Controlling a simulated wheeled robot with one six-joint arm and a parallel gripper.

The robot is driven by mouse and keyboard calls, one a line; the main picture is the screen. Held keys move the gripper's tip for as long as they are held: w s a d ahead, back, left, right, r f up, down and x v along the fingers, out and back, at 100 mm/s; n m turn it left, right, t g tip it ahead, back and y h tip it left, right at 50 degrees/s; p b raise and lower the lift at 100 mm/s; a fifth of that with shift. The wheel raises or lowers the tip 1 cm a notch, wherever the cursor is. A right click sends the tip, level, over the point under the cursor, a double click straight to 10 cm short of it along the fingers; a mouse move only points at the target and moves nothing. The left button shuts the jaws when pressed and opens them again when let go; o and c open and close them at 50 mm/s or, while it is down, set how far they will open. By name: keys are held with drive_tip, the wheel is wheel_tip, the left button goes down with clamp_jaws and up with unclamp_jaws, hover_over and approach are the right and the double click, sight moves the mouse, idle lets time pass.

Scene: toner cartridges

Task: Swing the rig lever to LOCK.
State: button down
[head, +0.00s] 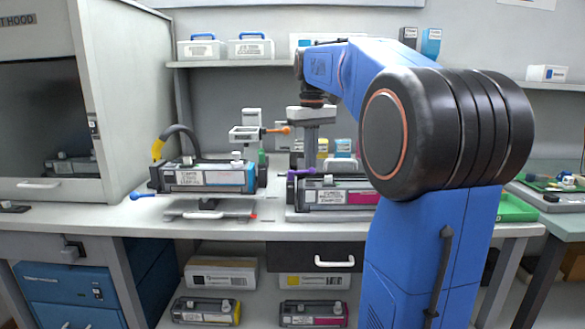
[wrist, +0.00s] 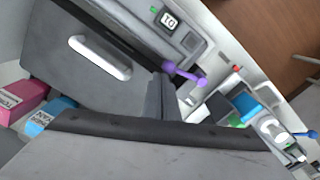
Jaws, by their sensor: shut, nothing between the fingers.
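A purple lever (wrist: 185,75) with a ball end lies just past my fingertips in the wrist view, apart from them as far as I can see. In the head view it shows at the left end of the right-hand cartridge stand (head: 300,172). A blue lever (head: 142,196) sticks out left of the left-hand stand; an orange one (head: 279,129) sits on the grey fixture behind. No readable LOCK mark shows, so I cannot tell which is the rig lever. My gripper (wrist: 160,98) is shut and empty, pointing down over the right-hand stand (head: 310,150).
A cartridge with a cyan end (head: 210,178) sits on the left-hand stand, one with a magenta end (head: 338,196) on the right-hand stand. A fume hood (head: 125,90) stands at left. A green tray (head: 516,208) lies at right. The bench's front strip (head: 90,216) is clear.

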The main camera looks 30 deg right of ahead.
drive_tip(key=shift+s, duration=0.5)
wheel_tip(320, 180, up, 7)
idle(1.0)
drive_tip(key=shift+a, duration=0.1)
idle(0.3)
